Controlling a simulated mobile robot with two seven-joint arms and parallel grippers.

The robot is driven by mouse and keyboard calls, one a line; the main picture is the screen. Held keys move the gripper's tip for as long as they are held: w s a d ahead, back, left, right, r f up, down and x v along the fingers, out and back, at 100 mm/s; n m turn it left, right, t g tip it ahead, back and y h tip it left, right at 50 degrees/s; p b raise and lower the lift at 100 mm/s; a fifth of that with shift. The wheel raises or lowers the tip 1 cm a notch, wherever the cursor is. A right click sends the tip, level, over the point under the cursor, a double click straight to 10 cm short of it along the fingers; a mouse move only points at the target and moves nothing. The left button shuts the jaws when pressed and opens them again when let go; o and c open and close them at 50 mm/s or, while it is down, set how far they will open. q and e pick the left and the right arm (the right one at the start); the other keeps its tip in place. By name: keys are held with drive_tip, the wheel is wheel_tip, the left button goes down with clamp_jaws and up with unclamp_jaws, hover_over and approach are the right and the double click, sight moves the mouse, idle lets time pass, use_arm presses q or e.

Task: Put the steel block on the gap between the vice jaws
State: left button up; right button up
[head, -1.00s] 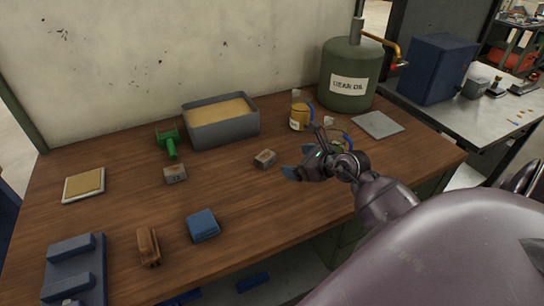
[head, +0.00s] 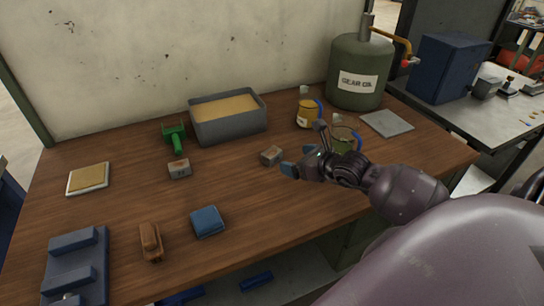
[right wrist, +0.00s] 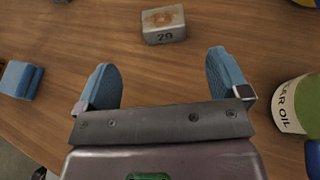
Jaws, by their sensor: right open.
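A small grey steel block (head: 271,156) with a brownish top lies on the wooden bench. In the right wrist view the same block (right wrist: 164,27) shows a number on its side, just beyond the fingertips. A second similar block (head: 179,170) lies further left. My right gripper (head: 299,160) is open and empty, just right of the nearer block and apart from it. Its two blue fingers (right wrist: 163,78) are spread in the wrist view. The blue vice (head: 75,268) stands at the front left, with a gap between its two raised jaws. My left gripper is not in view.
A brown brush-like object (head: 151,242) and blue block (head: 207,221) lie between the blocks and vice.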

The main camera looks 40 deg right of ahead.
sight(271, 151)
drive_tip(key=x, duration=0.4)
drive_tip(key=shift+d+x, duration=0.15)
drive_tip(key=shift+x, duration=1.2)
drive_tip(key=shift+d+x, duration=0.1)
drive_tip(key=shift+x, duration=1.3)
drive_tip(key=shift+r, duration=0.2)
drive_tip(key=shift+c, duration=0.2)
drive_tip(key=c, duration=1.2)
drive_tip(key=shift+w+r, duration=0.1)
drive_tip(key=c, duration=0.3)
drive_tip(key=shift+r, duration=0.1)
